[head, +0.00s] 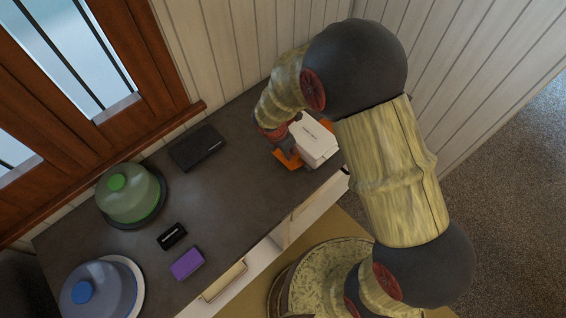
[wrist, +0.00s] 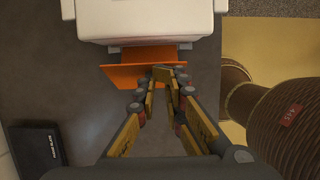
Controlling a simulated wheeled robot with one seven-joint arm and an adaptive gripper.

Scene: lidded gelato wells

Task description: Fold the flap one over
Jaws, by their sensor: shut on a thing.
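A white box (head: 318,141) with dark lettering stands at the right end of the dark counter. Orange flap pieces show at its left and back sides in the head view. In the wrist view the white box (wrist: 145,18) is at the top, and an orange flap (wrist: 118,76) sticks out from under its near edge. My gripper (wrist: 168,74) has its fingertips close together at the flap's edge, shut on the orange flap. In the head view my gripper (head: 287,152) is beside the box's left side, and the fingertips are partly hidden. I cannot tell which flap is flap one.
On the counter (head: 230,195) are a black box (head: 198,148), a small black block (head: 172,236), a purple block (head: 187,263), a green-knobbed dome (head: 130,195) and a blue-knobbed dome (head: 97,292). A panelled wall rises behind. Bare counter lies between the black box and my gripper.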

